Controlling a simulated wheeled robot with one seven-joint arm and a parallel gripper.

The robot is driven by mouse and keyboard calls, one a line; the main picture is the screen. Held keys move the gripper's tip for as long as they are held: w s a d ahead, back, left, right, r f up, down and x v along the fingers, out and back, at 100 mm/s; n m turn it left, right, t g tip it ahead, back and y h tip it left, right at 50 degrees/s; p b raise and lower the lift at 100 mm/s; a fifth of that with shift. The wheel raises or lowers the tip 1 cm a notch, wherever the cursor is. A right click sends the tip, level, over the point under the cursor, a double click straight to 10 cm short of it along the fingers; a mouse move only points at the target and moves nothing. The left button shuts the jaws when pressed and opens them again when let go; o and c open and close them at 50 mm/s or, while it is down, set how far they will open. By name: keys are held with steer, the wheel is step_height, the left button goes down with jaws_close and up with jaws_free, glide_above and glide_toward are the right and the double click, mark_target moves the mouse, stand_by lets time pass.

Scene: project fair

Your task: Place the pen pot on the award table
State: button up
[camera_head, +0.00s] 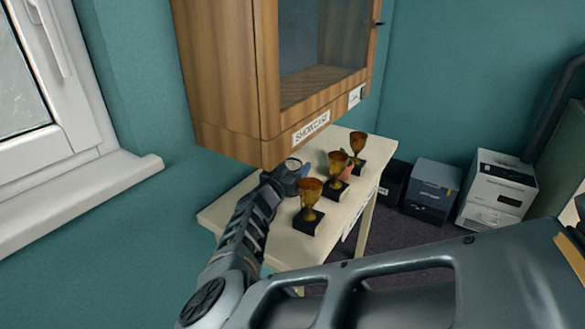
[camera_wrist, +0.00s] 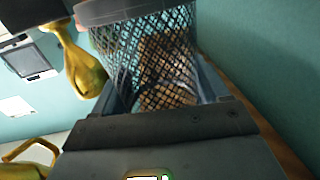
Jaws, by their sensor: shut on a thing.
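The pen pot (camera_wrist: 150,62) is a dark mesh cup with a solid grey rim. In the wrist view it is between the fingers of my gripper (camera_wrist: 165,92), which is shut on it. In the head view my gripper (camera_head: 292,172) is over the back left part of a cream table (camera_head: 222,212), under a wooden cabinet. The pot is mostly hidden there by the gripper. I cannot tell whether its base touches the tabletop. Three gold trophies on dark bases stand on this table, the nearest trophy (camera_head: 311,195) just right of my forearm.
The wooden cabinet (camera_head: 225,90), labelled SHOWCASE, hangs low over the table's back. A middle trophy (camera_head: 338,165) and a far trophy (camera_head: 357,145) line the right side. Boxes, including a white box (camera_head: 500,185), stand on the floor at right. A window sill (camera_head: 90,195) is at left.

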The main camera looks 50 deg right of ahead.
steer(key=o, duration=0.7)
steer(key=shift+s+f, duration=0.1)
steer(key=shift+f, duration=0.5)
steer(key=o, duration=0.5)
steer(key=shift+s+f, duration=0.1)
steer(key=shift+f, duration=0.15)
steer(key=shift+r+p, duration=0.5)
steer(key=shift+r, duration=0.1)
steer(key=v, duration=1.1)
steer(key=shift+a+r+b, duration=0.3)
steer(key=shift+a+r, duration=0.1)
steer(key=shift+r, duration=0.05)
